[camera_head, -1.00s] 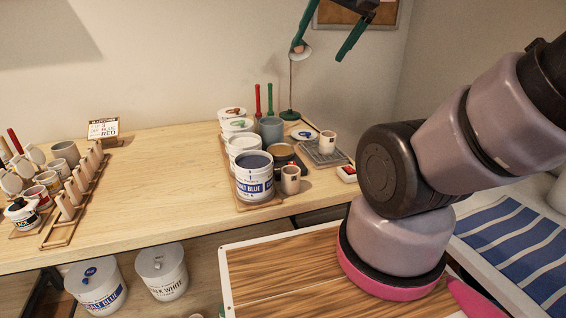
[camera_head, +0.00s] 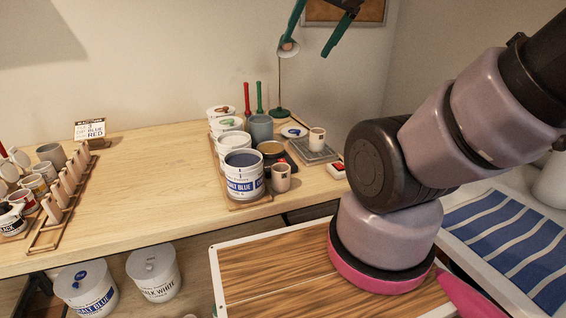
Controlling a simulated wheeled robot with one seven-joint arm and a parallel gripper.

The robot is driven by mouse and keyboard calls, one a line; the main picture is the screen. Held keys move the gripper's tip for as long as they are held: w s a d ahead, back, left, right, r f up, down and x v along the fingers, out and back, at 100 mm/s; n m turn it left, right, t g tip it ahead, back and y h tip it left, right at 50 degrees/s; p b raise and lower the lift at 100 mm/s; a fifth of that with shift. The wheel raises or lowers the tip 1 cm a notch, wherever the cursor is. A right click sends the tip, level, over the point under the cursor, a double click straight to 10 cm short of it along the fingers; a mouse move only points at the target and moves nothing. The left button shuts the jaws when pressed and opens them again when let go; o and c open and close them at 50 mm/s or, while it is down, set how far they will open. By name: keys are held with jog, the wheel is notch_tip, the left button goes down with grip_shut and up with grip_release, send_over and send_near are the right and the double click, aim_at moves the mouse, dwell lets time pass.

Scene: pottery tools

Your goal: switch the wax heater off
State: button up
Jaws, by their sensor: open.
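The wax heater appears to be the dark round pot (camera_head: 271,149) with an amber top, among the jars at the right of the wooden table. The blue-filled tub and a small beige cup in front partly hide it. A bit of red shows by its right side; I cannot tell whether it is its switch. A small white box with a red top (camera_head: 337,171) lies at the table's right edge. My gripper (camera_head: 307,48) shows at the top with its green fingers apart and empty. It appears well above the jars, close to the lamp head in the picture.
A desk lamp (camera_head: 279,112) stands behind the jars. A cobalt blue tub (camera_head: 243,180) stands in front, and a cup (camera_head: 317,139) sits on a grey tray. The table's middle is clear.

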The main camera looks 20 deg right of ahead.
jog(key=shift+w, duration=0.1)
jog(key=c, duration=0.5)
jog(key=shift+w+d+f+n+g, duration=0.1)
jog(key=shift+w+f+n+g, duration=0.1)
jog(key=shift+w+f+n, duration=0.25)
jog(key=shift+w+d+f+n+g, duration=0.1)
jog(key=shift+w+f+n+g, duration=0.1)
jog(key=shift+w+n, duration=0.45)
grip_shut()
jog(key=w+f+n+g+h, duration=0.1)
jog(key=w+f+n+g, duration=0.1)
jog(key=w+f+n, duration=0.5)
jog(key=w+f+n+g+h, duration=0.1)
jog(key=w+f+n+g, duration=0.2)
jog(key=w+f+n, duration=0.5)
notch_tip(320, 180, down, 6)
jog(key=n, duration=0.5)
jog(key=shift+w, duration=0.3)
jog(key=shift+d+r, duration=0.1)
jog(key=shift+r, duration=0.05)
